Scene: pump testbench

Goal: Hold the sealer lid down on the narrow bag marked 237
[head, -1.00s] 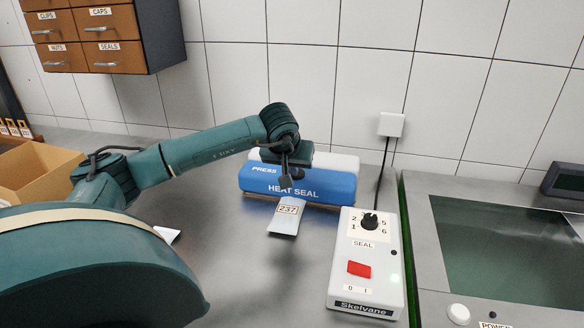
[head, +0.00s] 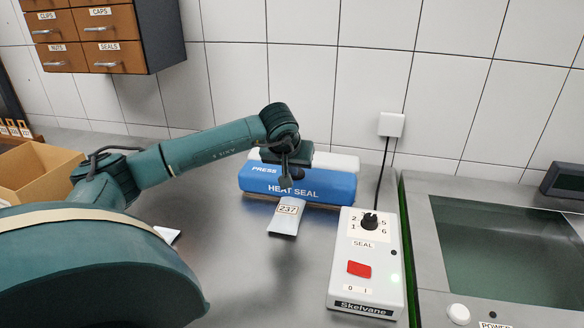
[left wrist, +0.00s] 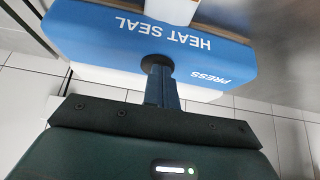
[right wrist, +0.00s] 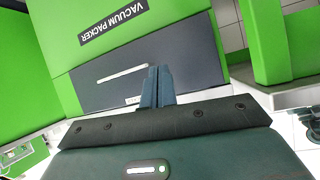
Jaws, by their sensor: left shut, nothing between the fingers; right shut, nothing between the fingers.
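The blue sealer lid (head: 330,187), marked PRESS and HEAT SEAL, lies down over the narrow bag marked 237 (head: 286,217). The bag's labelled end sticks out in front; its other end is hidden under the lid. My left gripper (head: 288,181) is shut and empty, its fingertips against the lid's top. In the left wrist view the fingertips (left wrist: 160,75) meet a dark round spot on the blue lid (left wrist: 110,38). My right gripper (right wrist: 156,75) is shut and empty, in front of a green vacuum packer (right wrist: 150,38), and out of the head view.
The white control box (head: 366,290) with a dial and red switch stands right of the bag. A steel-rimmed tank (head: 510,250) is further right. A cardboard box (head: 35,170) and a white item (head: 169,236), partly behind my arm, are left.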

